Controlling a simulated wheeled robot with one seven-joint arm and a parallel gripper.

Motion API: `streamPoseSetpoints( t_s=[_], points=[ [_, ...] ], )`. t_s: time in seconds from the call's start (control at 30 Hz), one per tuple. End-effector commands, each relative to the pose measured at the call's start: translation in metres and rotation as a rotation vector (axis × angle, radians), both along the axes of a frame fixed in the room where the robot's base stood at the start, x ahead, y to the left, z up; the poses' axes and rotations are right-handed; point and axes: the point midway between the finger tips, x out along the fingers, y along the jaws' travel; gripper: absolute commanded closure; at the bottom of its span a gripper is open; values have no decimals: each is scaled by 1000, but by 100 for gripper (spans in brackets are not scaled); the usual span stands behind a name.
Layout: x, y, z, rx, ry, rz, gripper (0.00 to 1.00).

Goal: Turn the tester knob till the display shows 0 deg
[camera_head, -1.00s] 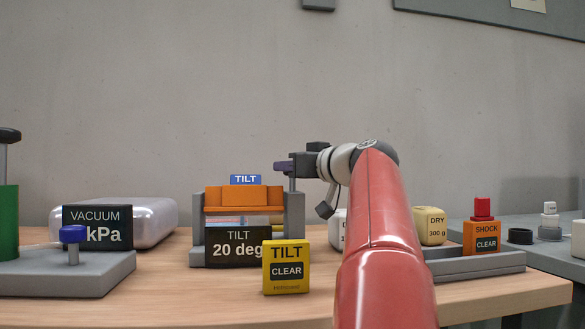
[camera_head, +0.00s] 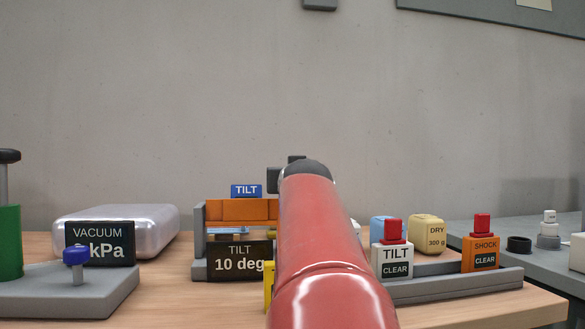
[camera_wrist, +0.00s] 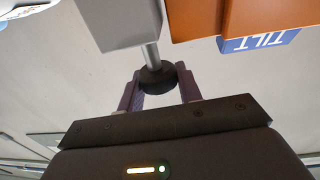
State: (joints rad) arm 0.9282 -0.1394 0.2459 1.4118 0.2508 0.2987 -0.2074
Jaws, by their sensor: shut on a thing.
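The tilt tester (camera_head: 199,240) stands on the wooden bench, with an orange cradle (camera_head: 237,210) and a blue TILT sign (camera_head: 246,190). Its dark display (camera_head: 239,261) reads TILT 10 deg. In the wrist view the black tester knob (camera_wrist: 157,78) sits on a short metal shaft from a grey post (camera_wrist: 118,20). My gripper (camera_wrist: 160,86) is shut on the knob, one finger on each side. In the head view my red arm hides the knob and my fingers.
Left are a vacuum station display (camera_head: 100,243), its blue knob (camera_head: 76,256) and a silver case (camera_head: 150,220). A yellow block (camera_head: 269,285) is mostly behind my arm. A grey tray (camera_head: 450,287) holds TILT (camera_head: 391,260) and SHOCK (camera_head: 481,254) blocks.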

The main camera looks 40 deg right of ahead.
Motion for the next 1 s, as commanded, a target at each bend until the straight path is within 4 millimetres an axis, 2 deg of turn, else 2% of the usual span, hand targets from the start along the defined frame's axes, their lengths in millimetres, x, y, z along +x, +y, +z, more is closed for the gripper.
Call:
streamPoseSetpoints(
  t_s=[1.0],
  points=[
    [0, -1, 0, 0, 3, -466, 88]
  ],
)
